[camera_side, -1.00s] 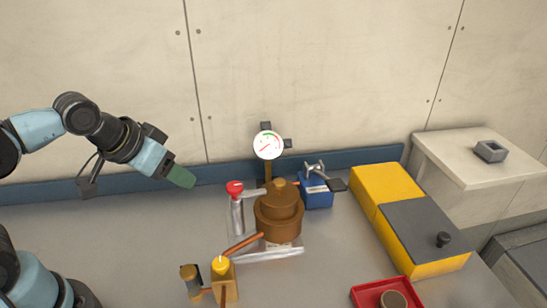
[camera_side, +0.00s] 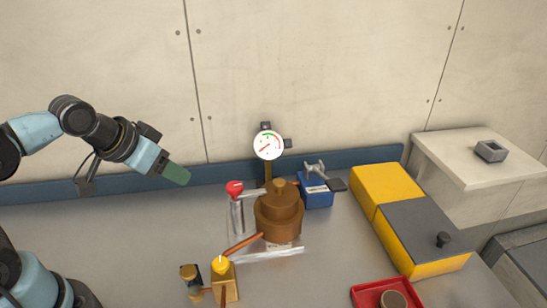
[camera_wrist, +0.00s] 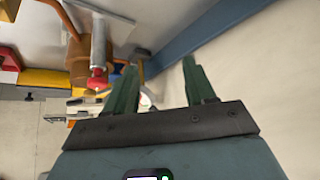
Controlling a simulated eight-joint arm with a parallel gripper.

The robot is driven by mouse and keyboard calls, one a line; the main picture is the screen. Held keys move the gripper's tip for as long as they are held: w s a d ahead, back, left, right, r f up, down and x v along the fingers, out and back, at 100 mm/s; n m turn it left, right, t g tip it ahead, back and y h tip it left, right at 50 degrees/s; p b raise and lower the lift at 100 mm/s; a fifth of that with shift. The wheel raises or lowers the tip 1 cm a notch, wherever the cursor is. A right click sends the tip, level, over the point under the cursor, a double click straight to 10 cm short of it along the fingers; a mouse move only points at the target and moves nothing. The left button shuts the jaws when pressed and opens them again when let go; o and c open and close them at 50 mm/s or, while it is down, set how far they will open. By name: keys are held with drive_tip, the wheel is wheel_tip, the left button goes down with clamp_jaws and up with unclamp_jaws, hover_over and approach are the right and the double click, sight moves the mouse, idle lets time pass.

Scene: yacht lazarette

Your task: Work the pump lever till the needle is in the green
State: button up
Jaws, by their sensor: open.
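The brown pump body (camera_side: 279,220) stands on a plate on the bench, and also shows in the wrist view (camera_wrist: 78,52). Beside it is an upright silver lever (camera_side: 238,215) with a red knob (camera_side: 235,188); the knob also shows in the wrist view (camera_wrist: 97,83). The round white gauge (camera_side: 268,145) rises behind the pump. Its thin red needle seems to point lower left, outside the green band near the top. My gripper (camera_side: 176,174) is in the air left of the lever, apart from it. In the wrist view its green fingers (camera_wrist: 160,65) are spread and empty.
A yellow-capped brass fitting (camera_side: 222,266) joins the pump by a copper pipe at the front. A blue block (camera_side: 317,190) with a metal handle stands behind right. A yellow and grey box (camera_side: 388,184) and a red tray (camera_side: 362,291) lie right. The bench left of the lever is clear.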

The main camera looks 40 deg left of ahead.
drive_tip(key=shift+w+d+r, duration=0.1)
drive_tip(key=shift+w+r, duration=0.05)
drive_tip(key=c, duration=0.4)
drive_tip(key=shift+m+g+h, duration=0.3)
drive_tip(key=shift+m, duration=0.3)
drive_tip(key=w+d+r, duration=0.2)
drive_tip(key=r, duration=0.1)
drive_tip(key=shift+w+r, duration=0.25)
drive_tip(key=shift+w, duration=0.15)
clamp_jaws()
drive_tip(key=w+d+r+m+g, duration=0.1)
drive_tip(key=w+d+r+m, duration=0.1)
drive_tip(key=d, duration=0.4)
drive_tip(key=w+d+r+m+g+h, duration=0.1)
drive_tip(key=w+d+r+m+g, duration=0.1)
drive_tip(key=w+d, duration=0.4)
drive_tip(key=w+d+r+m+g+h, duration=0.1)
drive_tip(key=w+d+r+m, duration=0.3)
drive_tip(key=d, duration=0.4)
drive_tip(key=shift+w+d+r+g, duration=0.2)
drive_tip(key=shift+w+r+g, duration=0.3)
drive_tip(key=shift+r, duration=0.6)
